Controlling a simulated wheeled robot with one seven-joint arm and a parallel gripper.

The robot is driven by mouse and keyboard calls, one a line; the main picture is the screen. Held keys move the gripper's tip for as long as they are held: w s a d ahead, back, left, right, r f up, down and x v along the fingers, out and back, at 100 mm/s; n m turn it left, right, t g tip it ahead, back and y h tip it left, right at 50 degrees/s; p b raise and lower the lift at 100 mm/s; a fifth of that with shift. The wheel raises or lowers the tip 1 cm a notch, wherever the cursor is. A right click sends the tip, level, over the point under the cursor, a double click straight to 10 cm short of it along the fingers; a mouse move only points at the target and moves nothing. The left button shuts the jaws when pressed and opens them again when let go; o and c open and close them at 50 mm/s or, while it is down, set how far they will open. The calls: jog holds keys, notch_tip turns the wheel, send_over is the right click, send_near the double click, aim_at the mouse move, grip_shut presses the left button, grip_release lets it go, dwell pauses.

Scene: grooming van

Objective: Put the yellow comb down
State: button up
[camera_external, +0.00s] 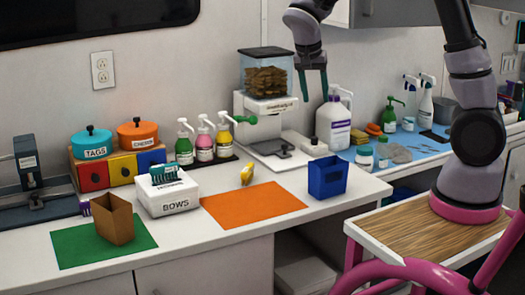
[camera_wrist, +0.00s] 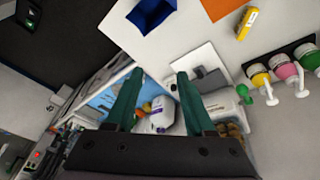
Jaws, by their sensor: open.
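A small yellow object (camera_external: 247,174), which seems to be the comb, rests on the white counter at the back edge of the orange mat (camera_external: 255,207). Its teeth cannot be made out. It also shows in the wrist view at the upper right (camera_wrist: 246,23), beside a corner of the orange mat (camera_wrist: 222,8). My gripper (camera_external: 311,84) hangs high above the back of the counter, right of the treat dispenser and well apart from the yellow object. Its green fingers are spread with nothing between them, as the wrist view (camera_wrist: 158,76) also shows.
A blue bin (camera_external: 327,178) stands right of the orange mat. A white BOWS box (camera_external: 168,197) stands to its left, and a brown box (camera_external: 114,220) on a green mat (camera_external: 75,243). Pump bottles (camera_external: 204,140) and the dispenser (camera_external: 266,75) line the back. The orange mat is clear.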

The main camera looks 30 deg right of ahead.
jog(key=s+d+r+n+t+y, duration=0.2)
jog(key=s+d+r, duration=0.2)
jog(key=s+r, duration=0.3)
jog(key=s+d+r+n+t+y, duration=0.2)
jog(key=s+r, duration=0.6)
jog(key=s, duration=0.5)
jog(key=d+t+y, duration=0.1)
jog(key=d, duration=0.1)
jog(key=shift+s+d+r+n, duration=0.3)
jog(key=shift+s+d+n, duration=0.05)
jog(key=shift+s+n, duration=0.05)
